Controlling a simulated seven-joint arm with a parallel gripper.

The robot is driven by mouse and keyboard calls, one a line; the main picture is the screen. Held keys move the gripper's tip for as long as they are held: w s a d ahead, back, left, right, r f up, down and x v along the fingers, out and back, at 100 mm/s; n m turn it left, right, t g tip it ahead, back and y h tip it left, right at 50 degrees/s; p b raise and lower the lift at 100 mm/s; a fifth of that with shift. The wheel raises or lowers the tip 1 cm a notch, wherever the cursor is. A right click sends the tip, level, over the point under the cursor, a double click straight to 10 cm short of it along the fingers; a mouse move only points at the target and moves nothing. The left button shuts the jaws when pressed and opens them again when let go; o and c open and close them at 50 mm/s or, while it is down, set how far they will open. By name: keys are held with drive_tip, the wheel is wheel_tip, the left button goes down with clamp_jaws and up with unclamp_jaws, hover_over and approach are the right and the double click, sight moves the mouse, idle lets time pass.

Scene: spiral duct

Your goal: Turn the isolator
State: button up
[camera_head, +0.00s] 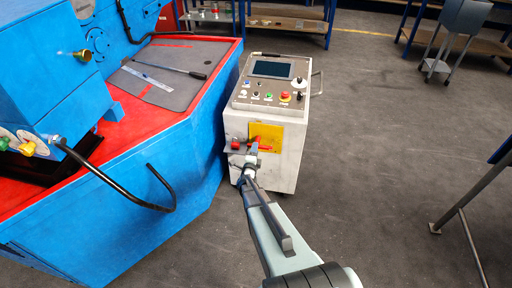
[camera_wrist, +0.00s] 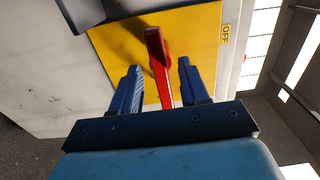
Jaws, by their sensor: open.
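The isolator is a red handle on a yellow plate (camera_head: 267,130) on the front of a white control cabinet (camera_head: 290,170). In the wrist view the red handle (camera_wrist: 155,50) stands out from the yellow plate (camera_wrist: 205,45), with an "OFF" label (camera_wrist: 226,34) at the plate's edge. My gripper (camera_wrist: 157,72) is open, with one blue finger on each side of the handle and a visible gap on both sides. In the head view my gripper (camera_head: 254,150) is at the plate and partly covers the handle.
A large blue machine (camera_head: 130,190) with a red-edged top stands close to the cabinet's left. A black bent handle (camera_head: 160,195) sticks out from it. The cabinet top carries a screen (camera_head: 272,69) and several buttons.

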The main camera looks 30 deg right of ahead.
drive_tip(key=shift+x, duration=1.5)
clamp_jaws()
